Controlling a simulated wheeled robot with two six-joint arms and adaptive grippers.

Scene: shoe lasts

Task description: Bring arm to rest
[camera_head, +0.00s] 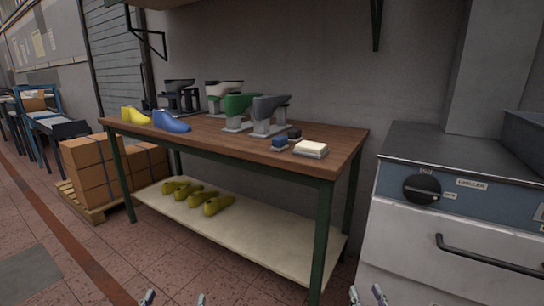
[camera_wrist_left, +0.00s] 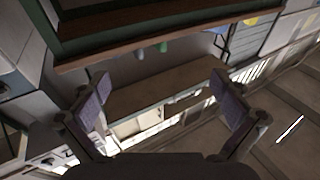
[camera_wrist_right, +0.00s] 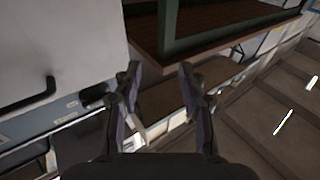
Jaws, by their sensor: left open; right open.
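My left gripper (camera_head: 173,299) shows only its fingertips at the bottom edge of the head view, over the floor in front of the workbench. In the left wrist view its two fingers (camera_wrist_left: 163,108) stand wide apart with nothing between them. Most of both arms is out of the head view.
A grey cabinet (camera_head: 425,225) stands right. Cardboard boxes (camera_head: 92,165) stand left. The front floor is clear.

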